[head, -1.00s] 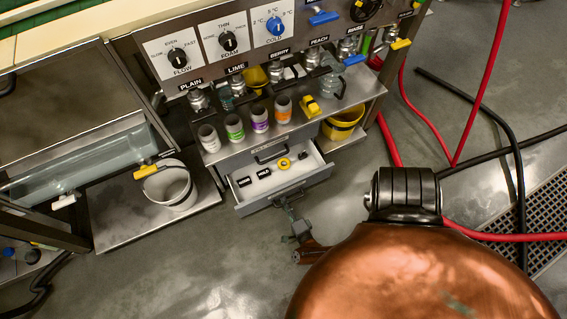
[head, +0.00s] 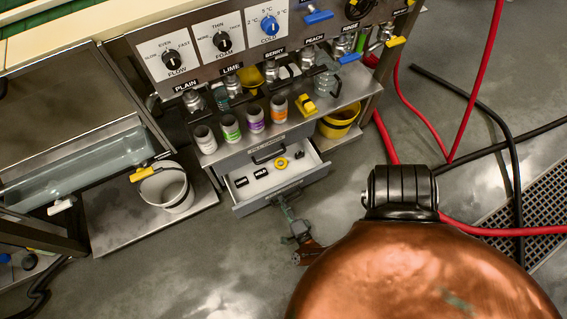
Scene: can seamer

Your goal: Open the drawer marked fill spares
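A grey drawer (head: 252,203) under the machine's shelf stands pulled out, its inside showing. In it lie two black labels, a yellow ring (head: 281,162) and a small dark piece. Above it is a closed drawer front (head: 240,166) with a dark handle and a small label too blurred to read. I see no readable label on the open drawer. My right gripper (head: 286,203) is at the middle of the open drawer's front face, seen from above; its fingers are small and I cannot tell whether they grip a handle. My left gripper is not in view.
Several cups with coloured bands (head: 231,128) and a yellow item (head: 306,105) stand on the shelf above. A yellow bucket (head: 340,122) is right of the drawers, a white bucket (head: 168,188) left. Red and black hoses cross the floor at right. Floor before the drawer is clear.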

